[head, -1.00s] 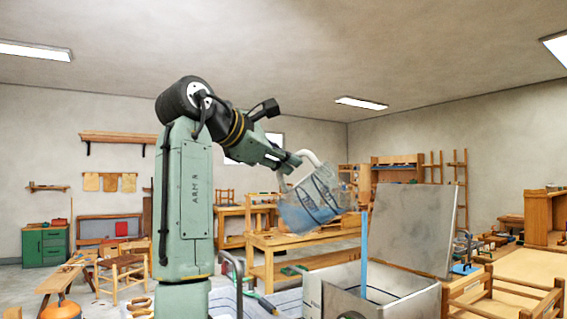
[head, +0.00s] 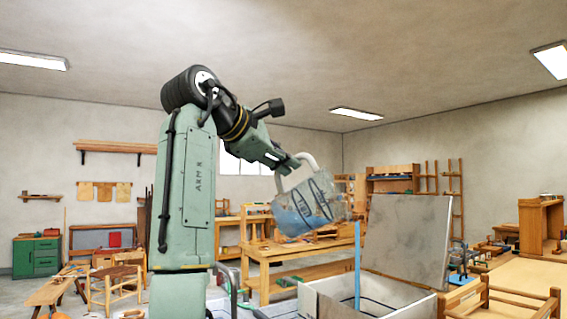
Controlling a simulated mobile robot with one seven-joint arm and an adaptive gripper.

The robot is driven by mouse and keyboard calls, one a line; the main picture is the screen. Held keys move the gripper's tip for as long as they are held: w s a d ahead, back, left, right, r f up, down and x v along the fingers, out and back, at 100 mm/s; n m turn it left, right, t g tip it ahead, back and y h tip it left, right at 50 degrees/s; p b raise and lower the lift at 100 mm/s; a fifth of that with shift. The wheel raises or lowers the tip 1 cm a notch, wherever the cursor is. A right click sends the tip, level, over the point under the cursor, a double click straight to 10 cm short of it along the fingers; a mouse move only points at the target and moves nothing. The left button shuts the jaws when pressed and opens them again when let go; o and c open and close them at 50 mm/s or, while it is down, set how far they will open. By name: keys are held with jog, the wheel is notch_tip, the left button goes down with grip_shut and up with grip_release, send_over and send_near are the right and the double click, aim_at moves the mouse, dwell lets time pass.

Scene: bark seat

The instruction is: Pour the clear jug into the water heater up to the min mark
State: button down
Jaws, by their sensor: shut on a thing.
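The clear jug (head: 322,198) is tilted in the head view, its mouth to the right, with blue water low in it. My gripper (head: 288,168) is shut on the jug's pale handle, at the jug's upper left. A blue stream (head: 357,265) falls from near the jug's mouth into an open white box (head: 325,305), which looks like the water heater. Its grey lid (head: 408,240) stands raised behind. The min mark and the water level inside the box cannot be seen.
A wooden workbench (head: 270,250) stands behind the jug. A wooden chair frame (head: 510,300) and a pale tabletop (head: 525,275) are close to the box on the right. The air around the jug is clear.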

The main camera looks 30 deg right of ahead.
aim_at(273, 199)
jog(key=w+a+f+n+h+b, duration=0.1)
jog(key=f+b, duration=0.1)
jog(key=b, duration=0.1)
jog(key=w+a+f+n+h+b, duration=0.1)
jog(key=f+n+b, duration=0.1)
jog(key=f+b, duration=0.1)
jog(key=f+n+h+b, duration=0.1)
jog(key=f+b, duration=0.2)
jog(key=shift+w+a+g, duration=0.3)
jog(key=shift+w+a, duration=0.1)
notch_tip(273, 199, down, 6)
jog(key=n+t+h+b, duration=0.1)
jog(key=n+h+b, duration=0.2)
jog(key=n+b, duration=0.3)
jog(key=b, duration=0.5)
jog(key=shift+f, duration=0.25)
jog(key=shift+s, duration=0.1)
